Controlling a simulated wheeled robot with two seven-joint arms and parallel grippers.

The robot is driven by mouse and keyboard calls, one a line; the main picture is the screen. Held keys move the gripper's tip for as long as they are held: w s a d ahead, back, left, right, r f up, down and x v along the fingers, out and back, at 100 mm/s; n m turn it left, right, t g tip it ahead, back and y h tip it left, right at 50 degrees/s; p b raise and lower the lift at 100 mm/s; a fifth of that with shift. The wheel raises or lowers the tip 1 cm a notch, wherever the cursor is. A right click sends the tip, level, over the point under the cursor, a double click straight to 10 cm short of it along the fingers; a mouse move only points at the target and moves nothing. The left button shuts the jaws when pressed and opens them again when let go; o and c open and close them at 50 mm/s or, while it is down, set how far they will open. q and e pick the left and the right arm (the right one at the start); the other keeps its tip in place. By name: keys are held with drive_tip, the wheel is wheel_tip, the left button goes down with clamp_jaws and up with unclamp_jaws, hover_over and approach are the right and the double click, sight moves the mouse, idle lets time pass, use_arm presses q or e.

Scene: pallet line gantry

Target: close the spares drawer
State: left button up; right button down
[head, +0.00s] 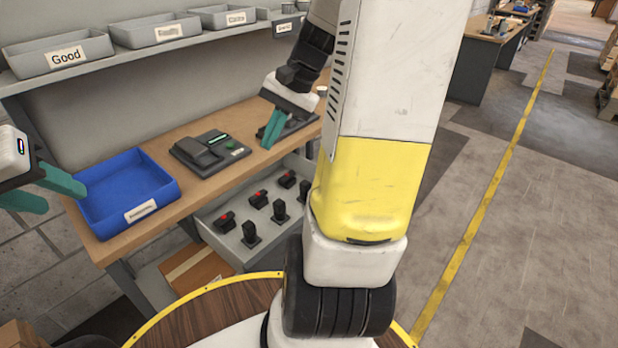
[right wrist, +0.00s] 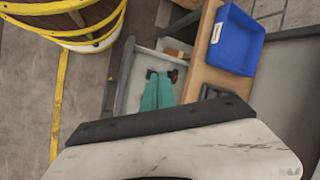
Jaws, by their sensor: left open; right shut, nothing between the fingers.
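The spares drawer (head: 238,209) stands pulled out below the wooden workbench in the head view. It is grey, with several black parts inside, some with red tops. In the right wrist view the drawer (right wrist: 138,72) is partly hidden by my fingers. My right gripper (head: 268,143) has its teal fingers together, with nothing between them. My left gripper (head: 62,200) is open and empty at the left, beside the blue tray. My right arm hides the drawer's right end.
A blue tray (head: 107,218) and a dark device (head: 208,150) sit on the workbench (head: 180,206). Labelled grey bins (head: 60,56) line the shelf above. A cardboard box (head: 196,272) is below the drawer. Open floor lies to the right.

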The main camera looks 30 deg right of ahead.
drive_tip(key=w+d+f+m+t+y, duration=0.25)
drive_tip(key=d+f+m, duration=0.25)
drive_tip(key=d+f, duration=0.4)
drive_tip(key=w+d+f+m+t+y, duration=0.1)
drive_tip(key=d+f+m+t+y, duration=0.15)
drive_tip(key=d+f+m, duration=0.5)
drive_tip(key=s+d+f+m+t+h, duration=0.2)
drive_tip(key=s+d+f+m+t, duration=0.35)
drive_tip(key=d+f, duration=0.4)
drive_tip(key=s+d+f+m+t+h, duration=0.2)
drive_tip(key=s+d+f+m+t, duration=0.4)
drive_tip(key=f, duration=0.7)
drive_tip(key=w+a+g, duration=0.1)
drive_tip(key=w+a, duration=0.3)
drive_tip(key=w, duration=0.8)
drive_tip(key=shift+w, duration=0.25)
drive_tip(key=shift+f, duration=0.1)
